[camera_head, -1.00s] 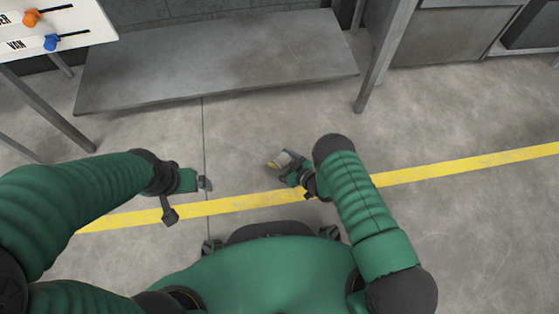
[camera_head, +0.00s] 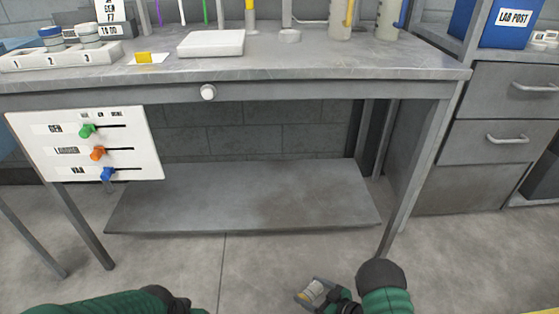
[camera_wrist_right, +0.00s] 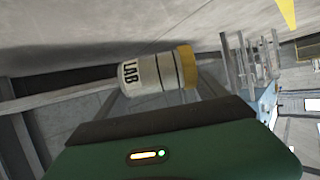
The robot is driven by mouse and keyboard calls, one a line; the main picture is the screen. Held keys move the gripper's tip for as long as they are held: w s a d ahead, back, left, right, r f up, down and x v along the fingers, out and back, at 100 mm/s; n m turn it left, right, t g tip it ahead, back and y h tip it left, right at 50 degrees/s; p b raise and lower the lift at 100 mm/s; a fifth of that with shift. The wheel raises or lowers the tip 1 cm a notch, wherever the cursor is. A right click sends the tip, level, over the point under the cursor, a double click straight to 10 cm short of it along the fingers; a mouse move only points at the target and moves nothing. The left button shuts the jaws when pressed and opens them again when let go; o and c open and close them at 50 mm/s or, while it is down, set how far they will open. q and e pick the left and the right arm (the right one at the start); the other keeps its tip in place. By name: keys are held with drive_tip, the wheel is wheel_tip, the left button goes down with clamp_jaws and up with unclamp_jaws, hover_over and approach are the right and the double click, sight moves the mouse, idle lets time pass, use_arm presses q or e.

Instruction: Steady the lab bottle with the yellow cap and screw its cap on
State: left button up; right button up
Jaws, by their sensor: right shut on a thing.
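The lab bottle (camera_wrist_right: 150,72) is white with a black LAB label and dark lines, and lies sideways in the right wrist view. Its right end is yellow (camera_wrist_right: 188,66); I cannot tell whether that is a seated cap or a band. My right gripper (camera_head: 314,291) is shut on the bottle, low in front of the bench; the bottle's pale side shows between its fingers. A small yellow piece (camera_head: 144,57), perhaps a cap, sits on a white card on the bench. My left forearm is at the bottom left edge; its fingers are out of frame.
The grey bench top (camera_head: 330,72) carries a white plate (camera_head: 211,43), a white tray with round pieces (camera_head: 62,58), and tall cylinders at right. A slider panel (camera_head: 85,145) hangs at its front left. A low shelf (camera_head: 245,195) lies beneath. Drawers (camera_head: 505,125) stand right.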

drive_tip(key=s+d+r+p, duration=0.3)
drive_tip(key=s+r, duration=0.1)
drive_tip(key=r, duration=0.7)
drive_tip(key=s+d+r+n+g+y+p, duration=0.1)
drive_tip(key=s+d+r+p, duration=0.25)
drive_tip(key=r, duration=0.75)
drive_tip(key=s+d+r+p, duration=0.3)
drive_tip(key=s+r, duration=0.2)
drive_tip(key=r, duration=0.6)
use_arm(q)
drive_tip(key=w+p+v, duration=0.3)
drive_tip(key=p+v, duration=0.9)
drive_tip(key=v, duration=0.3)
drive_tip(key=w+r+p+v, duration=0.1)
drive_tip(key=w+p+v, duration=0.3)
drive_tip(key=p+v, duration=0.8)
drive_tip(key=w+r+p+v, duration=0.1)
drive_tip(key=w+p+v, duration=0.2)
drive_tip(key=p+v, duration=1)
drive_tip(key=v, duration=0.7)
drive_tip(key=shift+w+r, duration=0.15)
drive_tip(key=shift+w, duration=0.1)
use_arm(e)
wheel_tip(320, 180, up, 31)
drive_tip(key=shift+a+f, duration=0.15)
drive_tip(key=shift+a, duration=0.1)
drive_tip(key=shift+f, duration=0.1)
drive_tip(key=shift+n, duration=0.3)
